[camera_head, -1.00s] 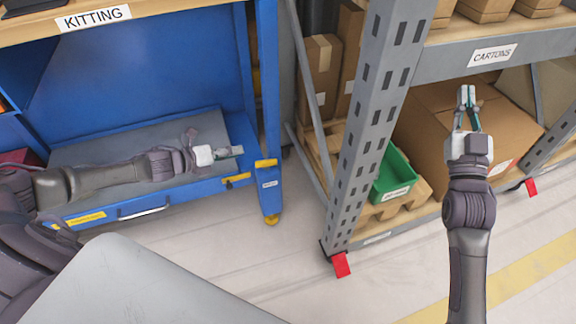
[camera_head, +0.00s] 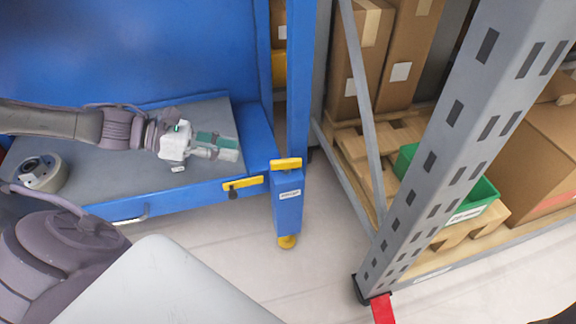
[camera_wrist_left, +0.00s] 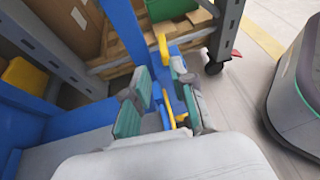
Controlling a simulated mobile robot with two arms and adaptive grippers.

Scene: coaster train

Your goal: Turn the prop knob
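A yellow T-shaped knob (camera_head: 286,163) sits on top of a blue corner post at the bench. A second yellow handle (camera_head: 243,183) with a black part is on the front of the blue drawer edge. I cannot tell which one is the prop knob. My left gripper (camera_head: 228,147) is over the grey drawer surface, left of the post, touching neither handle. In the left wrist view my left gripper (camera_wrist_left: 164,97) has its green-padded fingers apart. The post's knob (camera_wrist_left: 163,48) shows beyond the fingertips, and the drawer's yellow handle (camera_wrist_left: 172,118) shows between the fingers, partly hidden. My right gripper is not in view.
The blue bench has a grey drawer surface (camera_head: 100,190) with a round roll (camera_head: 43,172) on it. A grey rack upright (camera_head: 455,150) stands on the right, with cartons and a green bin (camera_head: 480,197). The floor (camera_head: 320,260) between is clear.

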